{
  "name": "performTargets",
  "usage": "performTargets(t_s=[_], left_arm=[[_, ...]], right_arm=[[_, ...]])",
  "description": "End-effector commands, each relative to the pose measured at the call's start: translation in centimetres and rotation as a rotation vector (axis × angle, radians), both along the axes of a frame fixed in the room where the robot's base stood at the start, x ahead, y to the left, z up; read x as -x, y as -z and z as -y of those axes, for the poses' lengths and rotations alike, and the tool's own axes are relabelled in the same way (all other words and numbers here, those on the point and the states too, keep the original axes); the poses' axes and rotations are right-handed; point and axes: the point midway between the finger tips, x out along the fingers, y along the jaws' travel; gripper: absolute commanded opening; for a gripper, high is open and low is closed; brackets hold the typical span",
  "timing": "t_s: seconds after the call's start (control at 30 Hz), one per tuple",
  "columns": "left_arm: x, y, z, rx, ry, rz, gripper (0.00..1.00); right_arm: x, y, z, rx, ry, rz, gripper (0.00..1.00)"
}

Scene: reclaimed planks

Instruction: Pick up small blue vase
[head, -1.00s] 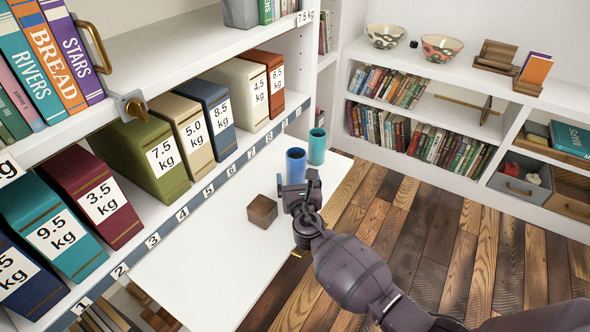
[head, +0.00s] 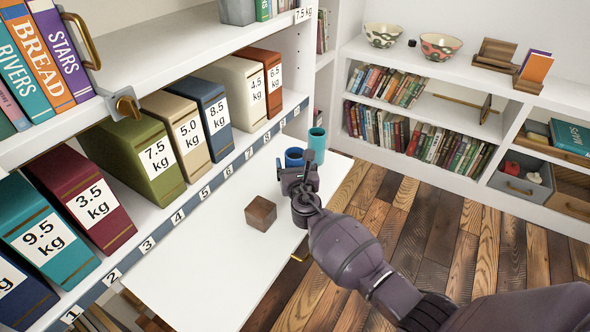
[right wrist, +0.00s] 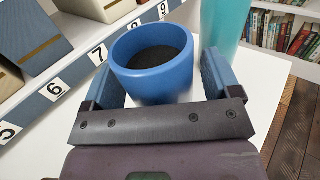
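The small blue vase (head: 294,154) stands upright on the white fold-down surface (head: 205,268), its lower part hidden behind my right gripper (head: 295,172) in the head view. In the right wrist view the vase (right wrist: 150,80) shows its round rim and dark inside, and lies between the two fingers of my right gripper (right wrist: 160,85). The fingers are spread wide. A gap shows at the right finger, and the left finger is close to the vase wall. I cannot tell whether it touches. My left gripper is not in view.
A taller teal vase (head: 317,142) stands just behind the blue one. A dark wooden cube (head: 261,213) sits on the surface nearer to me. Weight-labelled box files (head: 133,160) line the shelf at the left. The front part of the surface is clear.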

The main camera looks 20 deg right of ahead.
Motion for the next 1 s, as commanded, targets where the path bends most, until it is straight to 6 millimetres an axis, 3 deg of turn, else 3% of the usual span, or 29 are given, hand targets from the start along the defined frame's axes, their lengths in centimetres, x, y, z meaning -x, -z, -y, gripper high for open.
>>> performTargets(t_s=[0.03,0.33,0.67,0.87,1.0], left_arm=[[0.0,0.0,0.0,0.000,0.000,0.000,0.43],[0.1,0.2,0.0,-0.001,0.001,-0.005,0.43],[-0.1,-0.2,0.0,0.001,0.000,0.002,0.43],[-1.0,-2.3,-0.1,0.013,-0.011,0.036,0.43],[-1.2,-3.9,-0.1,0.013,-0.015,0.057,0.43]], right_arm=[[0.0,0.0,0.0,0.000,0.000,0.000,0.75],[0.0,0.0,0.0,0.000,0.000,0.000,0.31],[0.0,-0.9,0.0,0.000,0.000,0.004,0.31],[-0.2,-4.7,-0.1,-0.001,0.000,0.015,0.31],[-0.2,-8.5,0.0,-0.001,0.000,0.021,0.31]])
